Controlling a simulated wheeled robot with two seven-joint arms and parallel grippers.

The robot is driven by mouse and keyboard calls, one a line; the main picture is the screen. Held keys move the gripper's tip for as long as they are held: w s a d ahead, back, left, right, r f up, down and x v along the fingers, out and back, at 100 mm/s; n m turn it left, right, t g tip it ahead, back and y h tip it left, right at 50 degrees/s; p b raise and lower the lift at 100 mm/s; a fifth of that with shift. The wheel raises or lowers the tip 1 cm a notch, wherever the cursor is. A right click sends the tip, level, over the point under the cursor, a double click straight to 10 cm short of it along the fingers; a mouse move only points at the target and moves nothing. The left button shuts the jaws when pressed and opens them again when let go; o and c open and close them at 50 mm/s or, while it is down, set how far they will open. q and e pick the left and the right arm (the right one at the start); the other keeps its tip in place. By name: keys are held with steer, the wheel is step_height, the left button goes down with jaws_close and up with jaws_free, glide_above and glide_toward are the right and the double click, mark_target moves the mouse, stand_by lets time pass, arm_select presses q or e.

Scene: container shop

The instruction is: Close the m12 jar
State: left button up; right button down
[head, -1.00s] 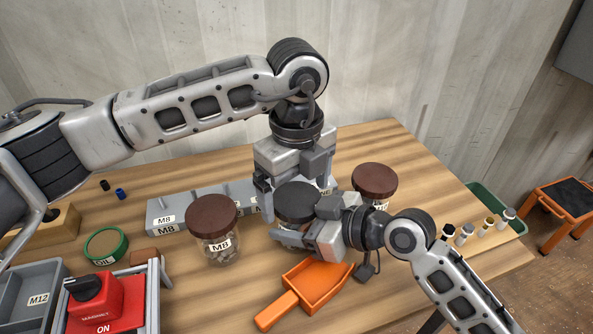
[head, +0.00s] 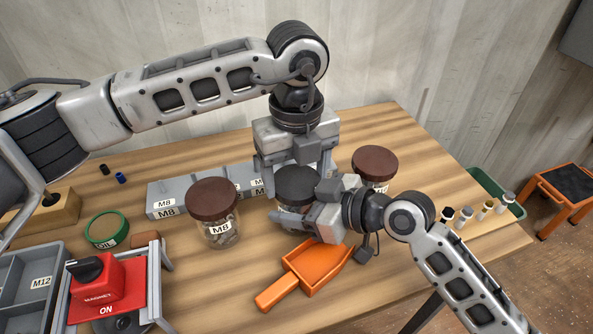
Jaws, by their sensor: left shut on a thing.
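A glass jar with a dark grey lid (head: 297,184) stands in the middle of the table, and its label is hidden behind my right gripper. My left gripper (head: 292,172) comes down from above, shut on the dark lid, with its fingers at the lid's sides. The lid sits on top of the jar or very close to it; I cannot tell how tight it is. My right gripper (head: 303,212) is at the jar's body from the right, one finger across its front. Its other finger is mostly hidden, so its grip is unclear.
A brown-lidded M8 jar (head: 213,208) stands left, another brown-lidded jar (head: 375,165) right. An orange scoop (head: 302,273) lies in front. A grey M8 bin row (head: 170,200) is behind. A red switch box (head: 100,287) and M12 tray (head: 30,265) are front left.

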arm_select(q)
steer(key=o, duration=1.1)
steer(key=shift+r, duration=2.3)
steer(key=shift+c, duration=0.2)
steer(key=shift+r+n, duration=1.7)
steer(key=shift+r, duration=0.05)
